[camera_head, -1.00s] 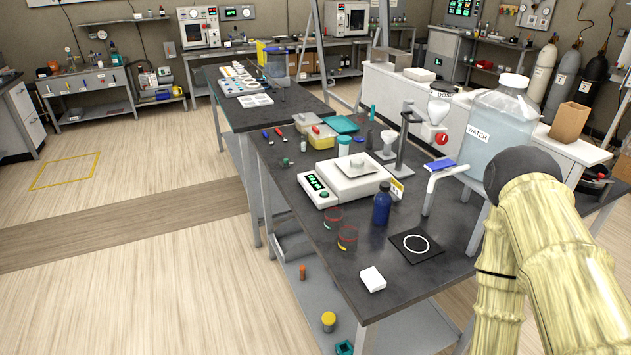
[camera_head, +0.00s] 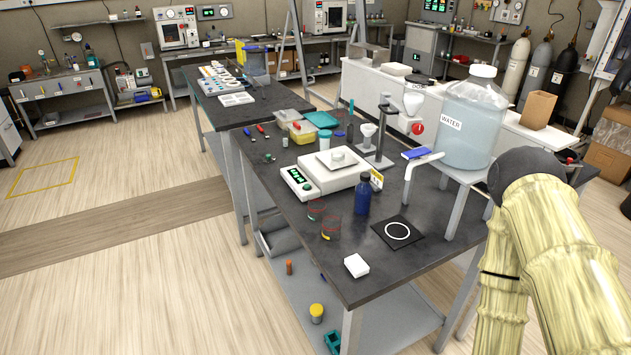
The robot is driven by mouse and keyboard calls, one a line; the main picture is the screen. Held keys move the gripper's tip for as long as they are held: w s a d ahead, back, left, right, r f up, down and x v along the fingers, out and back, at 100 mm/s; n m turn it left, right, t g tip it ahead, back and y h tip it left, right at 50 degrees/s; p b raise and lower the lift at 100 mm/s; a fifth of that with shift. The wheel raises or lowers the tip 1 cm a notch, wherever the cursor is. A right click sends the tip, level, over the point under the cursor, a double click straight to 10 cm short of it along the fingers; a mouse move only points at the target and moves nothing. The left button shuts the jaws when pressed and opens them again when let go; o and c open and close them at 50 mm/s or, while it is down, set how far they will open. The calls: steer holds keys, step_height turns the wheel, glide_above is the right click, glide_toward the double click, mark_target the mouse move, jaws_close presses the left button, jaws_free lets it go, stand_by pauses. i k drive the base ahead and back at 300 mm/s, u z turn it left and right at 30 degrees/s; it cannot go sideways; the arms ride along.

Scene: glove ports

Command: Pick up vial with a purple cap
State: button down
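I cannot make out a vial with a purple cap in the head view; small items on the benches are too small to tell. My gripper is out of view. Only my arm, in a pale yellow sleeve, shows at the lower right, beside the near bench. A blue bottle with a dark cap (camera_head: 363,197) stands upright on the near bench, next to a white balance (camera_head: 325,173).
The dark near bench (camera_head: 300,247) carries a black pad (camera_head: 398,232), a white box (camera_head: 356,265) and a large water jug (camera_head: 470,118) on a stand. A lower shelf holds a yellow-topped jar (camera_head: 316,313). Open floor (camera_head: 130,290) lies left.

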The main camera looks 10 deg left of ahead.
mark_target(285, 134)
steer(key=z, duration=0.5)
steer(key=k, duration=1.2)
steer(key=u, duration=0.1)
steer(key=i, duration=0.55)
steer(key=u, duration=0.85)
steer(key=i, duration=0.95)
steer(key=z, duration=0.2)
